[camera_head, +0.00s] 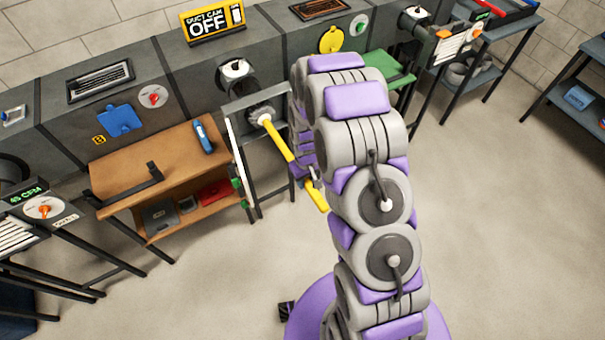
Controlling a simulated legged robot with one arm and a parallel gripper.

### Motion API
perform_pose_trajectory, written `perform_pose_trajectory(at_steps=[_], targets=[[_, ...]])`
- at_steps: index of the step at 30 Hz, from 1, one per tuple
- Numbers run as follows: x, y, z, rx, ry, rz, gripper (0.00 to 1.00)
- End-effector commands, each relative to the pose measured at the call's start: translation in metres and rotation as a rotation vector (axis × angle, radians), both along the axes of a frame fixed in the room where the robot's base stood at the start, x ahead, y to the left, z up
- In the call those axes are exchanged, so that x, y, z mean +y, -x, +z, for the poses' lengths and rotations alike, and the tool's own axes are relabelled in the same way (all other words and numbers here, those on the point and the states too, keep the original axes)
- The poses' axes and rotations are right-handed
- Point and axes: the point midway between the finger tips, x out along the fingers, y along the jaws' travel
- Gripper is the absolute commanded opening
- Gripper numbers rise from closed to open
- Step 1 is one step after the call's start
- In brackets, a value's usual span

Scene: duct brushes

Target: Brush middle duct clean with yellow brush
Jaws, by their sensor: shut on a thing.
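A brush with a yellow handle (279,141) and a grey-white bristle head (262,116) slants from upper left to lower right. My gripper (308,176) is shut on its handle, mostly hidden behind my purple and grey arm. The bristle head is in front of the middle duct (190,72), below and right of its round opening (237,72), and appears outside that opening. A whitish thing shows at the opening; I cannot tell what it is. The duct's inside is not visible. A black and yellow sign (212,20) on top reads "DUCT CAM OFF".
A grey metal stand (262,185) with a white upright edge is beside the brush. A brown bench (140,180) with a black bracket and a blue tool is at left. A green surface (386,70) is behind my arm. Open floor (500,240) lies at right.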

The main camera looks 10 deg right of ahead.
Motion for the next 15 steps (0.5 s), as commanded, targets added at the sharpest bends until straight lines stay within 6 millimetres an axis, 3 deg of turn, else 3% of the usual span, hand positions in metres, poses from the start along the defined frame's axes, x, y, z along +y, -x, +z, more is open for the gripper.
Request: perform_pose_trajectory(at_steps=[10,15], targets=[[0.000,0.001,0.000,0.001,0.000,0.000,0.00],[0.004,-0.009,-0.001,0.003,0.000,0.001,0.00]])
